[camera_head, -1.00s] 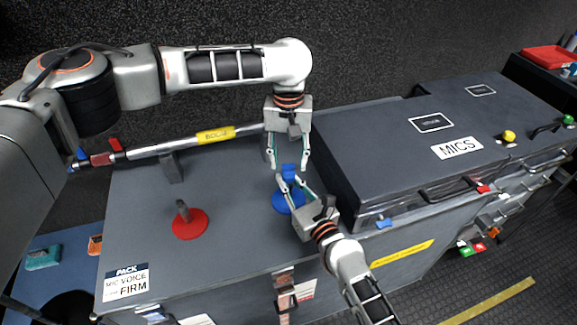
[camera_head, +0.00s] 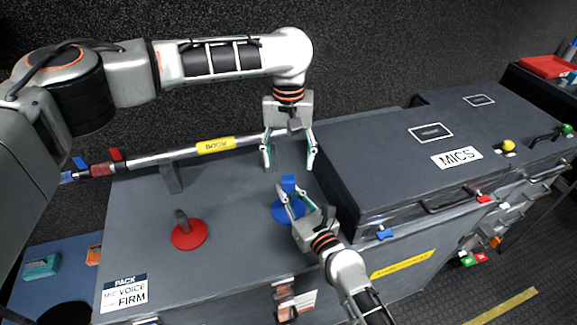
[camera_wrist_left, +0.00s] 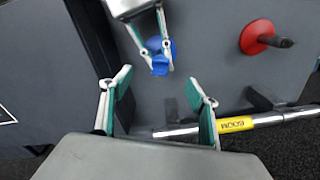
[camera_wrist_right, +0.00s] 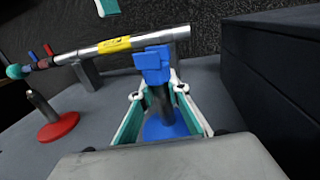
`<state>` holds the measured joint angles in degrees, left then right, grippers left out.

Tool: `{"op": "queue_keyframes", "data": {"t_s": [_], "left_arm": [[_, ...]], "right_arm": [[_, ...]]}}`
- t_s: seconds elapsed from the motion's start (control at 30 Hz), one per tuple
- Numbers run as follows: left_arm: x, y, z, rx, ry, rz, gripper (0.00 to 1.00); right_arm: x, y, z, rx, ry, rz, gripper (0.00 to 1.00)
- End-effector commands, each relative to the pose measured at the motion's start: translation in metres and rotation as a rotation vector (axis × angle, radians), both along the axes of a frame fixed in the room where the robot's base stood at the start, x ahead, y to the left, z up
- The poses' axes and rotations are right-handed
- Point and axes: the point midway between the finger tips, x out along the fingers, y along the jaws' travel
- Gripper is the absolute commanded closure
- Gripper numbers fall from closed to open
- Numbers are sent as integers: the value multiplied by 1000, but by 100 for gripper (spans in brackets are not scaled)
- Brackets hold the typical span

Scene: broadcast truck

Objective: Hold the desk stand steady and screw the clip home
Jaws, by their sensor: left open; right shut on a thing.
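The blue desk stand (camera_head: 284,212) stands upright on the grey case top, with its round blue base and a dark post that shows in the right wrist view (camera_wrist_right: 160,103). The blue clip (camera_head: 288,183) sits on top of the post; how far it is seated I cannot tell. My right gripper (camera_head: 284,192) is shut on the stand's post, below the clip. My left gripper (camera_head: 290,166) is open and empty, beyond and above the stand. In the left wrist view the clip (camera_wrist_left: 160,66) lies ahead of its spread fingers.
A red desk stand (camera_head: 188,235) with a bare post stands to the left. The boom pole (camera_head: 180,150) lies on supports along the back. The raised MICS case (camera_head: 400,165) closes off the right side. The case top between the red stand and front edge is clear.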

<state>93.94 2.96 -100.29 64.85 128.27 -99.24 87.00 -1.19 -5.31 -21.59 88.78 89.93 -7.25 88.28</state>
Motion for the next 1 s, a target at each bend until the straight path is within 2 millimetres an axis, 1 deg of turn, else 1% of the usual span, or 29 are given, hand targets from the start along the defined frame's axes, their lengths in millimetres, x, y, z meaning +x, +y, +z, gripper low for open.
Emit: {"op": "queue_keyframes", "data": {"t_s": [0.03,0.2,0.4,0.6,0.83,0.87,0.9,0.93,1.0], "left_arm": [[1,0,13,-1,-3,0,40],[1,0,47,-1,-3,1,40],[0,0,75,0,-2,-1,40],[0,0,83,0,0,0,40],[0,0,84,0,1,0,40],[0,0,84,0,1,0,40],[0,0,84,0,1,0,40],[0,0,84,0,1,0,40],[0,0,83,0,1,0,40]], "right_arm": [[0,0,0,0,-1,0,100],[0,0,0,0,-1,0,100],[0,0,0,0,-1,0,100],[0,0,1,0,-1,0,100],[0,0,1,0,-1,0,100],[0,0,1,0,-1,0,79],[0,0,1,0,-1,0,69],[0,0,1,0,-1,0,65],[0,0,1,0,-1,0,65]]}}
